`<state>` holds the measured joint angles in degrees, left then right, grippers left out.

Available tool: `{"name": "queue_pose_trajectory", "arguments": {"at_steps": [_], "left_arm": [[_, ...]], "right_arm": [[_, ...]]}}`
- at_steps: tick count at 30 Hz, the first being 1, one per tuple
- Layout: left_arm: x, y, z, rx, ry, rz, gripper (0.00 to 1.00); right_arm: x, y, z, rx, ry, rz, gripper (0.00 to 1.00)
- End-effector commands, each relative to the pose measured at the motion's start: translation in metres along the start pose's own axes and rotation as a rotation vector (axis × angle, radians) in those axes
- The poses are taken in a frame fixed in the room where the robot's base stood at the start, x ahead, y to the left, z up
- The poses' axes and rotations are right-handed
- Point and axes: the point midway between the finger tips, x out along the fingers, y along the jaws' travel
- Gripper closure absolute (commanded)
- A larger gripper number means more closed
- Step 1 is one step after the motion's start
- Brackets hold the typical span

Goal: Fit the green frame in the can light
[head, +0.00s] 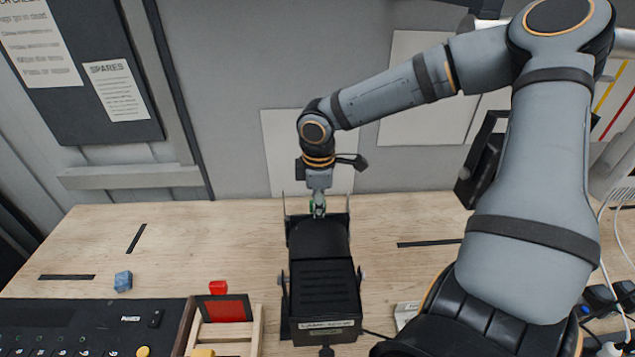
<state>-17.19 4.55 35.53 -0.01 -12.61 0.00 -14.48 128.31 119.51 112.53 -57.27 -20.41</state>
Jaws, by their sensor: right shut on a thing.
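The can light (322,290) is a black lamp housing with a ribbed top, standing on the wooden table at the middle front, with a pale label on its near face. My right gripper (319,208) points down at the far end of the can light. Whether the frame touches the can light cannot be told from here. My left gripper is out of view.
A wooden rack (257,330) with a red panel (227,310) stands left of the can light, with a small red block (218,287) at its back. The table's back left is clear.

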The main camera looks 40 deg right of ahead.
Motion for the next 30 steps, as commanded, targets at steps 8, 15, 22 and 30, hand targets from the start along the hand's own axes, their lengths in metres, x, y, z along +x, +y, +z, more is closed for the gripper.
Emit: {"name": "queue_pose_trajectory", "arguments": {"at_steps": [8, 15, 22, 30], "left_arm": [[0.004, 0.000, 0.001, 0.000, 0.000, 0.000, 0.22], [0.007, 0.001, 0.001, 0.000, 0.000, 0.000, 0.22], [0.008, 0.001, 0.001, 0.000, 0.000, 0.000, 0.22], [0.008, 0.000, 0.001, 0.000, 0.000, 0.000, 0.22]], "right_arm": [[0.008, -0.001, 0.000, 0.000, 0.000, 0.000, 1.00], [0.013, -0.001, 0.000, 0.000, -0.001, 0.001, 1.00], [0.015, -0.001, 0.000, 0.000, -0.001, 0.001, 1.00], [0.015, -0.001, 0.000, 0.000, 0.000, 0.001, 0.64]]}}
